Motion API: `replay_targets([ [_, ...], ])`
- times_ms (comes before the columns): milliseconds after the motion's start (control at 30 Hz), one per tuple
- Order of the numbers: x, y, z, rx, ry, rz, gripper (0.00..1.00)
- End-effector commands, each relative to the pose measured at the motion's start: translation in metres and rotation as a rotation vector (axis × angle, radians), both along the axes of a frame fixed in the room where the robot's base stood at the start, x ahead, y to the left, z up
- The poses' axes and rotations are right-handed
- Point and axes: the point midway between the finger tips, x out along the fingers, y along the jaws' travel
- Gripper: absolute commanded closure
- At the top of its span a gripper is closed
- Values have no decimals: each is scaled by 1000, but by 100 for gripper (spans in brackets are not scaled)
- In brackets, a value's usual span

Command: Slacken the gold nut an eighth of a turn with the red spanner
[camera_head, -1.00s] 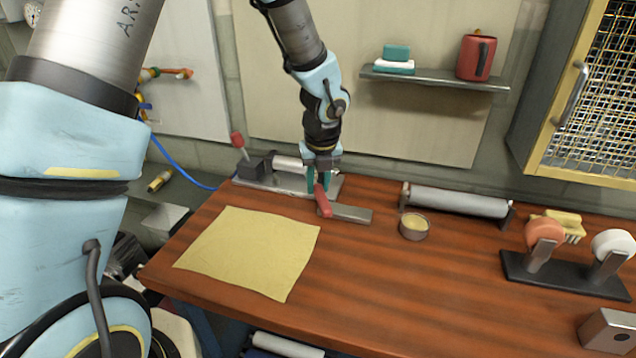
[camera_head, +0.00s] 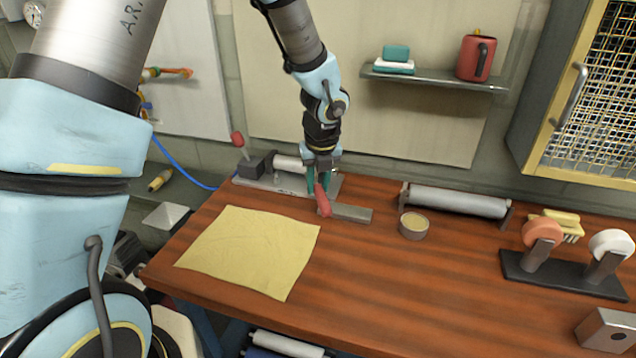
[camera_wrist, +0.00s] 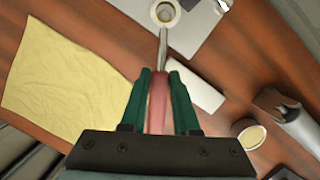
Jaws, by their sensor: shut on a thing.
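My gripper (camera_head: 318,190) is over the back left of the bench, its green fingers shut on the red handle of the spanner (camera_head: 323,203). In the wrist view the red handle (camera_wrist: 157,100) lies between the fingers (camera_wrist: 159,85), and its grey metal end points away from my gripper. The gold nut (camera_wrist: 165,12) shows as a ring on a pale metal plate (camera_wrist: 195,30) at the top edge of the wrist view. The spanner's tip is at the ring's near edge; I cannot tell whether its jaw is around the nut. The head view does not show the nut clearly.
A grey flat block (camera_head: 352,214) lies right beside the spanner. A yellow cloth (camera_head: 248,250) covers the bench's left part. A round tin (camera_head: 414,226), a grey roller (camera_head: 458,202) and a tape stand (camera_head: 565,275) are to the right. The front middle of the bench is clear.

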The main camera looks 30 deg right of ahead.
Motion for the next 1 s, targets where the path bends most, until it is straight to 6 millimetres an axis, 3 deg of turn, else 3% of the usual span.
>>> replay_targets([
  [1000, 0, 0, -21, 0, 0, 0, 100],
])
